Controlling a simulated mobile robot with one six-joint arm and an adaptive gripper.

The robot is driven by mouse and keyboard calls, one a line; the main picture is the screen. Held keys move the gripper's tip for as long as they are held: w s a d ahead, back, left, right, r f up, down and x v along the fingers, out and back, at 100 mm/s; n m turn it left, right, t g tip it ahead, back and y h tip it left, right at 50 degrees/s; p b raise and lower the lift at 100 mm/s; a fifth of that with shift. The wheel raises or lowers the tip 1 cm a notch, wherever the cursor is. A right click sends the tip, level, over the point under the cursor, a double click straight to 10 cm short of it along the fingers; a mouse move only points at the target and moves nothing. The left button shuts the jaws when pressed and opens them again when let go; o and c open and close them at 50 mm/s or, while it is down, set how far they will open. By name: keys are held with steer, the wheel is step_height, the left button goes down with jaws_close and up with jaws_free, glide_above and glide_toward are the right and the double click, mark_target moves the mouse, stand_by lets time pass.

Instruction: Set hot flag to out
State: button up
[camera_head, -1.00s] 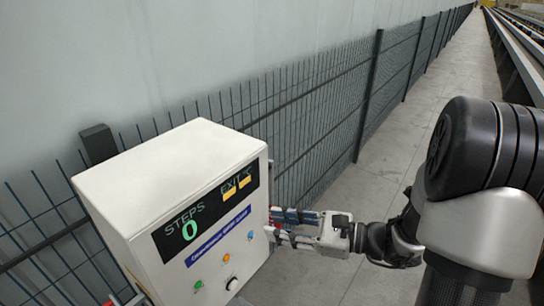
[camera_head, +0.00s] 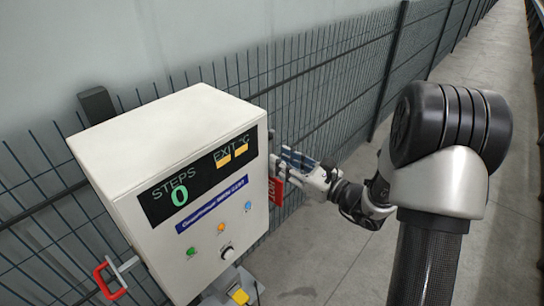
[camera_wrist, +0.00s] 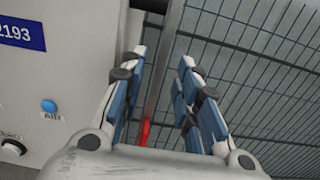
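A white control box (camera_head: 165,120) stands at the left in the head view. A red plate with white lettering (camera_head: 277,190), apparently the hot flag, shows at the box's right side, partly hidden by my gripper (camera_head: 279,157). In the wrist view my gripper (camera_wrist: 163,60) is open, its blue-padded fingers apart. A small red part (camera_wrist: 145,132) shows low between the fingers, beside the left one. A grey upright bar (camera_wrist: 163,85) also shows between them. I cannot tell whether a finger touches the flag.
A red handle on a grey bar (camera_head: 105,278) sticks out at the box's left. A wire fence (camera_head: 330,80) runs behind. Floor at right is clear.

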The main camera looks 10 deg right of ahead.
mark_target(272, 176)
steer(key=shift+x, duration=2.35)
jaws_close()
